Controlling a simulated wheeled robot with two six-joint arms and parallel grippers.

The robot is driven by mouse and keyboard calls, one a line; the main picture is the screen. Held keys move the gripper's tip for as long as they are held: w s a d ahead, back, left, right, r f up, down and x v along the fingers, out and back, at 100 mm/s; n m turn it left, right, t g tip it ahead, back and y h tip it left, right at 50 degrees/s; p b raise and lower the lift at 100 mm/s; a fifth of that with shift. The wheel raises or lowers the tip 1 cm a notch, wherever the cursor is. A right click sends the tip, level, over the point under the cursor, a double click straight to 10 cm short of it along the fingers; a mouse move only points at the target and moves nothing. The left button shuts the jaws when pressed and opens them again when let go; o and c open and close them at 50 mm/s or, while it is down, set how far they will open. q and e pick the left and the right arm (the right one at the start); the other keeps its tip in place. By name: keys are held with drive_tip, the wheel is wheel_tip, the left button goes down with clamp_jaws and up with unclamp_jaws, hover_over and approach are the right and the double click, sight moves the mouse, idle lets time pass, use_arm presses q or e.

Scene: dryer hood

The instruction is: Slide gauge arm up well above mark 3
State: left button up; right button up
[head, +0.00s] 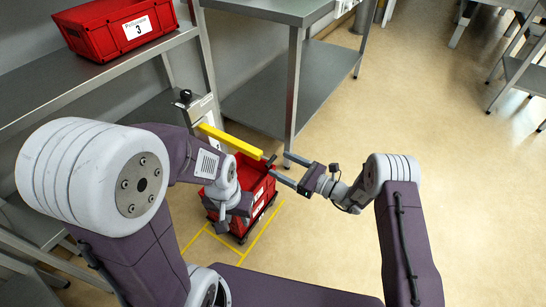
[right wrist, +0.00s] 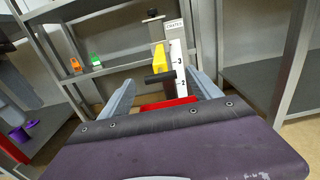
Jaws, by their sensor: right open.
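The gauge is an upright post with a white scale (right wrist: 178,60) that shows marks 3 and 2. Its yellow gauge arm (head: 230,141) sticks out towards me and ends in a black crossbar handle (right wrist: 160,77). In the right wrist view the yellow arm (right wrist: 160,58) appears roughly beside mark 3; its exact level is hard to tell. My right gripper (head: 284,169) is open, its fingers on either side of the handle in the wrist view, with gaps showing. My left gripper (head: 232,210) hangs by the red crate stack; its jaws are unclear.
Red crates (head: 256,184) stand on the floor below the gauge arm, within yellow floor lines. A shelf at left holds a red crate (head: 118,27) labelled 3. A steel table (head: 300,75) stands behind.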

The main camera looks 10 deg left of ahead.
drive_tip(key=v, duration=0.4)
drive_tip(key=shift+p, duration=0.4)
